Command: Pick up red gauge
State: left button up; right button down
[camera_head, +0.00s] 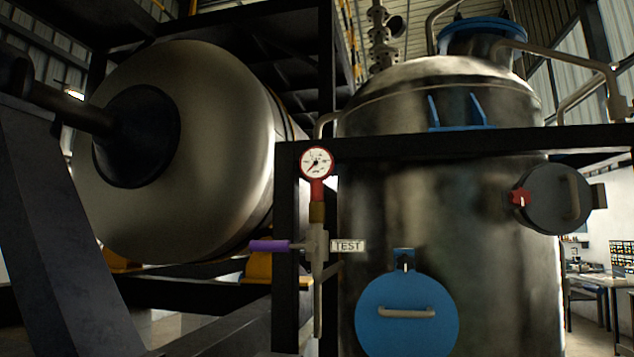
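The red gauge (316,163) has a round white dial with a red rim and a red stem. It stands upright on a brass-coloured fitting (317,212) at the top of a thin vertical pipe (318,290), in front of a dark steel post. A purple-handled valve lever (269,246) points left below it, and a small "TEST" tag (347,246) sits to the right. Neither of my grippers is in view.
A large metal tank (450,220) stands behind and right, with a blue round hatch (407,312) and a dark round cover (555,198). A horizontal vessel (225,150) fills the left. Space directly before the gauge looks clear.

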aim_at(316, 164)
jog(key=i+j, duration=0.15)
jog(key=j, duration=0.2)
jog(key=i+j, duration=0.2)
jog(key=j, duration=0.15)
jog(key=i+j+z, duration=0.1)
jog(key=j+z, duration=0.25)
jog(key=i+j+z, duration=0.1)
jog(key=z, duration=0.3)
jog(key=j+z, duration=0.35)
